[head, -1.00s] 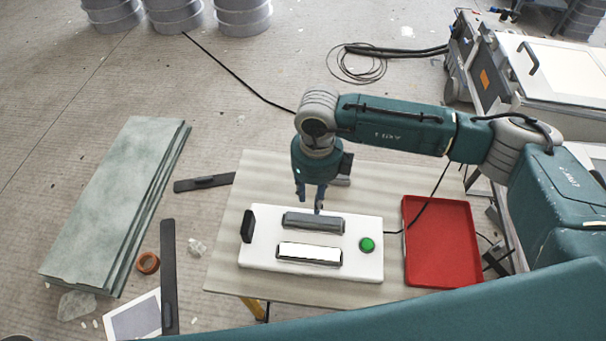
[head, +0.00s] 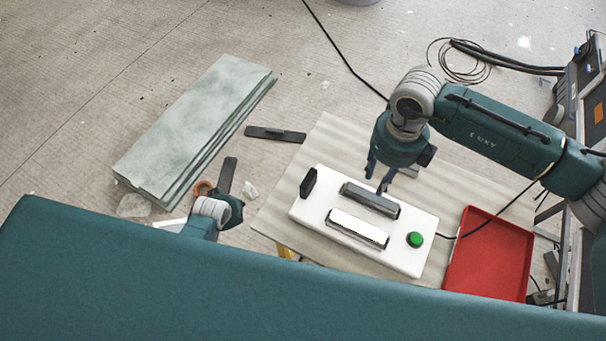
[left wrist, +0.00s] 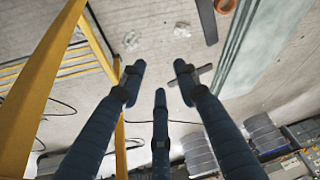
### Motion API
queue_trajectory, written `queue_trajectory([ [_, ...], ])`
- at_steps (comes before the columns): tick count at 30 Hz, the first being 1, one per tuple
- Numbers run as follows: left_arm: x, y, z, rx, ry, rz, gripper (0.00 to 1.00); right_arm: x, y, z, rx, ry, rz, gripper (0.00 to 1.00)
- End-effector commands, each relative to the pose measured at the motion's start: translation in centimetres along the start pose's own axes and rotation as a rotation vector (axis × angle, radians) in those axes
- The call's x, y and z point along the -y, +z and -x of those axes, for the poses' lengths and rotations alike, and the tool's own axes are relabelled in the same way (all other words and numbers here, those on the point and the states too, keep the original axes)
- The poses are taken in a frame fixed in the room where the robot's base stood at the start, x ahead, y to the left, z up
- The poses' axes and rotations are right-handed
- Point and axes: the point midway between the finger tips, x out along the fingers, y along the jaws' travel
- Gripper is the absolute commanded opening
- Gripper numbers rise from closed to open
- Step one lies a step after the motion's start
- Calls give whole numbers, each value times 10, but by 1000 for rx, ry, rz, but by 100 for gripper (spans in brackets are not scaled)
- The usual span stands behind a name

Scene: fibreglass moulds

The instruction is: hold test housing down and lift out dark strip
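The test housing (head: 393,255) is a white box on a small table, with a black block (head: 308,183) at its left end and a green button (head: 415,239) at its right. The dark strip (head: 365,198) lies along the far side of its top, behind a bright white strip (head: 357,229). My right gripper (head: 376,183) points down at the dark strip's far edge, fingers apart; contact cannot be told. My left gripper is left of the table; its wrist shows in the head view, its fingers mostly hidden. In the left wrist view it (left wrist: 158,75) is open and empty.
A red tray (head: 490,255) sits right of the housing on the table (head: 335,140), with a black cable between them. Greenish slabs (head: 195,125), dark flat bars (head: 275,134) and an orange ring (head: 203,188) lie on the floor. A yellow frame (left wrist: 45,75) stands beside my left gripper.

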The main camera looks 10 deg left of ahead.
Motion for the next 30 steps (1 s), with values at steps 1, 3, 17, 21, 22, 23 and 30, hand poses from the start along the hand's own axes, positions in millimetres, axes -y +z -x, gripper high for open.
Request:
queue_trajectory([
  [1,-11,-30,15,-23,14,-2,32,0,0,0,0,0,0,31],
  [3,-28,-63,37,-40,33,-6,32,0,0,0,0,0,0,31],
  [17,-172,-144,225,-51,166,-202,32,0,0,0,0,0,0,31],
  [21,-199,-124,268,-24,179,-295,32,0,0,0,0,0,0,31],
  [22,-203,-119,274,-18,179,-311,32,0,0,0,0,0,-1,31],
  [23,-206,-115,279,-13,179,-326,32,0,0,0,0,0,-1,31],
  [30,-214,-98,290,9,175,-376,32,0,0,0,0,0,0,31],
])
